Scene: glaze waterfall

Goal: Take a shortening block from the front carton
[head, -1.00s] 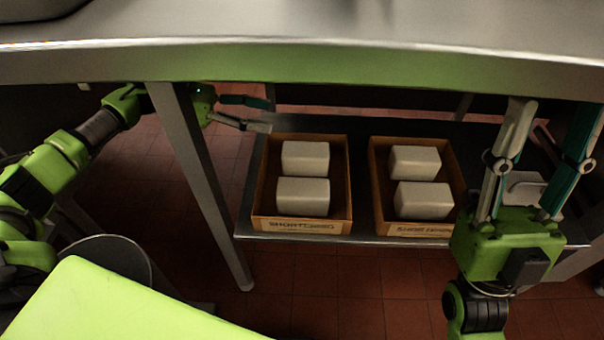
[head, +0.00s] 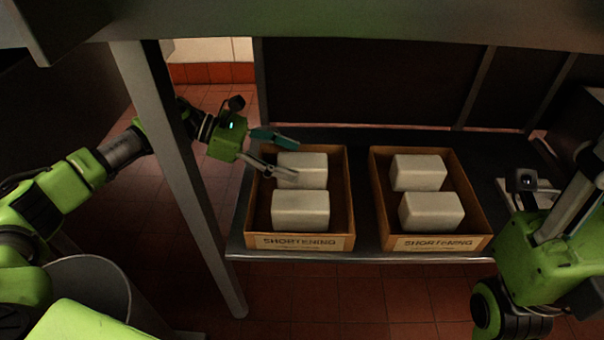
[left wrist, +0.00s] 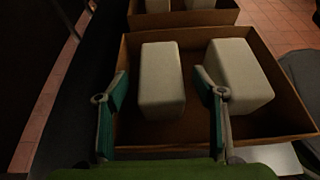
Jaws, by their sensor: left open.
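Two open cardboard cartons marked SHORTENING stand side by side on the lower shelf, a left carton (head: 262,241) and a right carton (head: 476,243). Each holds two pale blocks, one behind the other. My left gripper (head: 297,160) is open over the left carton, at its rear block (head: 315,170). In the left wrist view the fingers (left wrist: 168,90) spread on either side of that rear block (left wrist: 161,75), with nothing gripped. The left carton's front block (head: 300,210) is just beyond one finger.
A metal table leg (head: 180,170) stands in front of my left arm. The tabletop (head: 350,25) hangs above the shelf (head: 362,240). A grey bin (head: 95,285) is at lower left. Open tiled floor lies in front of the shelf.

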